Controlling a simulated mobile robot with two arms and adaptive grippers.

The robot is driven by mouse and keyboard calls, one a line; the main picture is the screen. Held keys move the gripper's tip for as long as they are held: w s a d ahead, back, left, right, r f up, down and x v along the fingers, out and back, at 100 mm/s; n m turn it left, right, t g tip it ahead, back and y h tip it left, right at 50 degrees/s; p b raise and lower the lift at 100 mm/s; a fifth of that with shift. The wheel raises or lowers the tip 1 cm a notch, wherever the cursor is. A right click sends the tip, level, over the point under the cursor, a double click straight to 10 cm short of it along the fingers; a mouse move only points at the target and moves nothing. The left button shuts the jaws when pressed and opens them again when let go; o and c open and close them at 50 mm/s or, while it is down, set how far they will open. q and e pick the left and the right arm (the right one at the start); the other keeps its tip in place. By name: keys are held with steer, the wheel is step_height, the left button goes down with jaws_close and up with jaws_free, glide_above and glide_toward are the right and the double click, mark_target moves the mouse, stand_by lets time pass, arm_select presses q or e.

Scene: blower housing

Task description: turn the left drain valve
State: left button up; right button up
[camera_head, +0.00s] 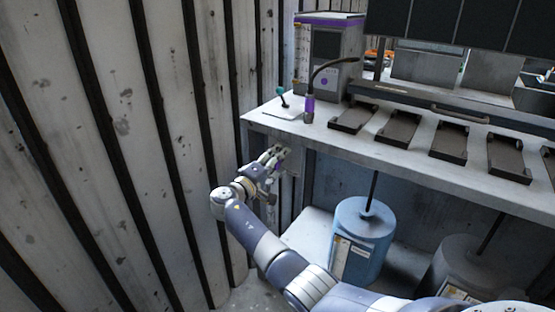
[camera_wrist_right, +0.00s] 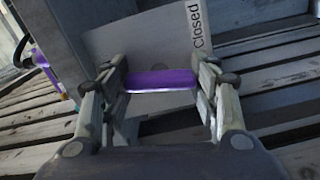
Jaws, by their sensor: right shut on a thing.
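My right gripper (camera_head: 272,157) is at the left front end of the workbench, just below the tabletop edge. In the right wrist view its two fingers (camera_wrist_right: 160,88) are shut on a purple bar-shaped handle (camera_wrist_right: 160,80), which I take to be the drain valve's handle. The handle lies level across the picture between the fingertips. Behind it is a grey plate (camera_wrist_right: 135,40) with the word "Closed" printed sideways along its right edge. In the head view my gripper hides most of the valve. My left gripper is not in view.
The workbench (camera_head: 400,150) carries several dark trays (camera_head: 449,143) and a grey machine with purple trim (camera_head: 328,60). A blue canister (camera_head: 364,243) and a dark canister (camera_head: 468,268) stand below it. A ribbed wall (camera_head: 110,130) is close on the left.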

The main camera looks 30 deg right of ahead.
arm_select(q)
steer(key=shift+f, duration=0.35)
arm_select(e)
steer(key=o, duration=1.1)
steer(key=shift+a, duration=0.15)
steer(key=v, duration=1.1)
steer(key=shift+s+a, duration=0.1)
steer(key=shift+a, duration=0.3)
